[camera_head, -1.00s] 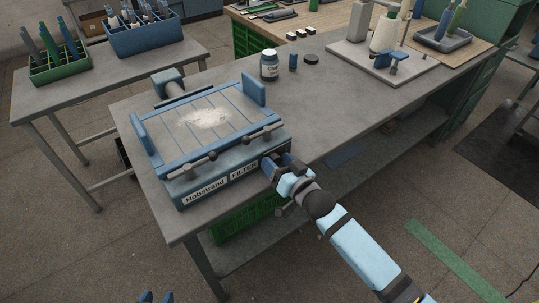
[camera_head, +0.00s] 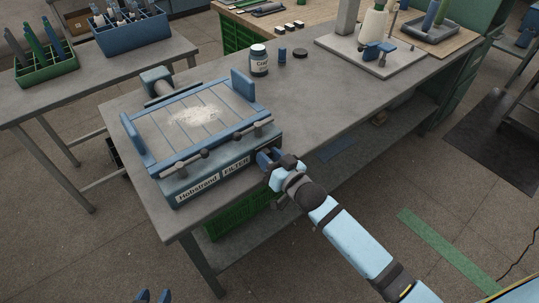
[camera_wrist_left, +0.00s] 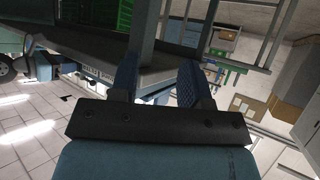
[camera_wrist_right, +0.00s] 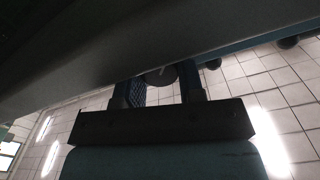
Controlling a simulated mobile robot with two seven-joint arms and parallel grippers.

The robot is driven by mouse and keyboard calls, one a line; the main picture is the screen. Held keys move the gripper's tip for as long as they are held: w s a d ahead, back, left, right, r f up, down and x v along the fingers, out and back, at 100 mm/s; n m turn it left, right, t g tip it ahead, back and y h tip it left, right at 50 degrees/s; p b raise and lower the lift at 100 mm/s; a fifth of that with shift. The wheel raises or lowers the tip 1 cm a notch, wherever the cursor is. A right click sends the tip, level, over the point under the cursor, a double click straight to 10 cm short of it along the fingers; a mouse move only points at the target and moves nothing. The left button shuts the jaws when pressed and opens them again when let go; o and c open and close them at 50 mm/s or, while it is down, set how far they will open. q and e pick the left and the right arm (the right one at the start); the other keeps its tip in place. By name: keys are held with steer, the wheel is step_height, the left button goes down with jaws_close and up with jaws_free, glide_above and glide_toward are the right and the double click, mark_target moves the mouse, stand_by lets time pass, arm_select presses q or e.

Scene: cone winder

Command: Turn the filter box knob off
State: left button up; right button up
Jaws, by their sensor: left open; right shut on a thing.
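The blue filter box (camera_head: 178,189) stands at the near left corner of the grey table, with a slatted top carrying a pale powder heap and a front label reading "Hobstrand FILTER". My right gripper (camera_head: 270,160) is at the right end of its front face. In the right wrist view a dark round knob (camera_wrist_right: 162,75) with a light mark sits between the fingers (camera_wrist_right: 168,90), which are shut on it. In the head view the knob is hidden by the gripper. My left gripper (camera_head: 154,296) shows at the bottom edge, open and empty, away from the box; its fingers also show in the left wrist view (camera_wrist_left: 165,80).
A jar (camera_head: 259,60), a small blue cylinder (camera_head: 282,55) and a dark disc (camera_head: 300,53) stand behind the box on the table. A winder stand (camera_head: 370,55) is at the far right. Another table (camera_head: 75,95) stands to the left. The middle of the grey table (camera_head: 310,95) is clear.

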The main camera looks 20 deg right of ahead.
steer(key=shift+r+n+p, duration=0.15)
steer(key=shift+n+p, duration=0.45)
steer(key=shift+n, duration=0.1)
steer(key=shift+n+p, duration=0.55)
steer(key=shift+n, duration=0.35)
steer(key=n+p, duration=0.1)
steer(key=n, duration=0.2)
arm_select(q)
steer(key=shift+s+a+r+n+p, duration=0.1)
steer(key=shift+r+n+p, duration=0.3)
steer(key=shift+r, duration=0.45)
arm_select(e)
steer(key=shift+n, duration=0.9)
arm_select(q)
steer(key=shift+a, duration=0.15)
arm_select(e)
steer(key=o, duration=0.9)
steer(key=shift+a, duration=0.1)
steer(key=shift+f, duration=0.2)
arm_select(q)
steer(key=shift+s, duration=0.1)
arm_select(e)
steer(key=shift+s, duration=0.1)
